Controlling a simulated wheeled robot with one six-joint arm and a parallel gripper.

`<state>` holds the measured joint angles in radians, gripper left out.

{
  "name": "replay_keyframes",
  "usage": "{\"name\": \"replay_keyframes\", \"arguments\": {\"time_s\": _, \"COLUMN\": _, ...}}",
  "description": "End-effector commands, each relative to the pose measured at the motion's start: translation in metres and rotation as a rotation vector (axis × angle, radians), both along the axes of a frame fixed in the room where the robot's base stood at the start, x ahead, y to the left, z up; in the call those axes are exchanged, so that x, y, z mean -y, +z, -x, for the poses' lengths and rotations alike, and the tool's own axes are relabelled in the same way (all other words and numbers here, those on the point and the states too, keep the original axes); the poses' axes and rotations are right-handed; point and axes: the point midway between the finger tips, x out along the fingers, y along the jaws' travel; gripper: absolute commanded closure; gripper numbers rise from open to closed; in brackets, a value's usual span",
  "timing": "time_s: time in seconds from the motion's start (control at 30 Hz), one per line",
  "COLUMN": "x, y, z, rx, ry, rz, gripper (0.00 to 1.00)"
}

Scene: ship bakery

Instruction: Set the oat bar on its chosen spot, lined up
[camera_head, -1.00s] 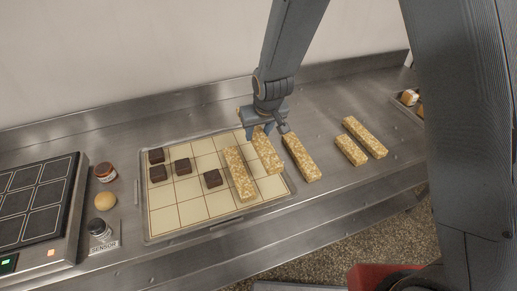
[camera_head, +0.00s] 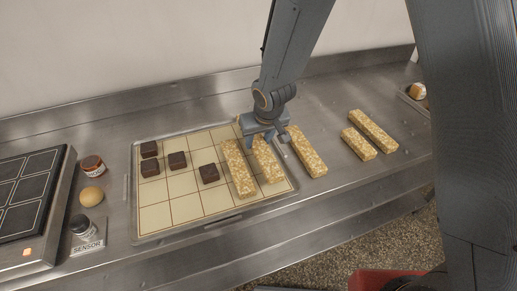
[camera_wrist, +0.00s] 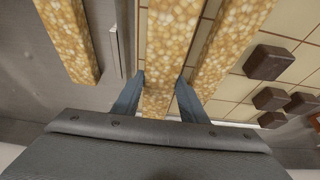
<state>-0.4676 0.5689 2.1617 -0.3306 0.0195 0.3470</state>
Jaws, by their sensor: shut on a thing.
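My gripper (camera_head: 266,137) is shut on a long golden oat bar (camera_head: 268,163), gripping it near its far end. In the wrist view the two fingers (camera_wrist: 157,98) sit on either side of this bar (camera_wrist: 172,40). The bar is over the right part of the cream gridded tray (camera_head: 190,208); I cannot tell whether it touches it. A second oat bar (camera_head: 238,168) lies on the grid just to its left, roughly parallel, with a narrow gap. Its near end reaches a little closer to the front than the held bar's.
Another oat bar (camera_head: 308,153) lies on the steel counter just right of the tray. Two more bars, one shorter (camera_head: 358,144) and one longer (camera_head: 373,131), lie farther right. Several dark brown squares (camera_head: 178,160) sit on the grid's left. A jar (camera_head: 92,164) and round bun (camera_head: 91,196) stand left.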

Motion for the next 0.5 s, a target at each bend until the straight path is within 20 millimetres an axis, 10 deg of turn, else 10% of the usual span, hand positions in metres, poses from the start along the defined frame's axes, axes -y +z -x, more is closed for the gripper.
{"name": "replay_keyframes", "arguments": {"time_s": 0.5, "x": -0.001, "y": -0.022, "z": 0.000, "rx": 0.001, "ry": 0.001, "rz": 0.000, "gripper": 0.92}}
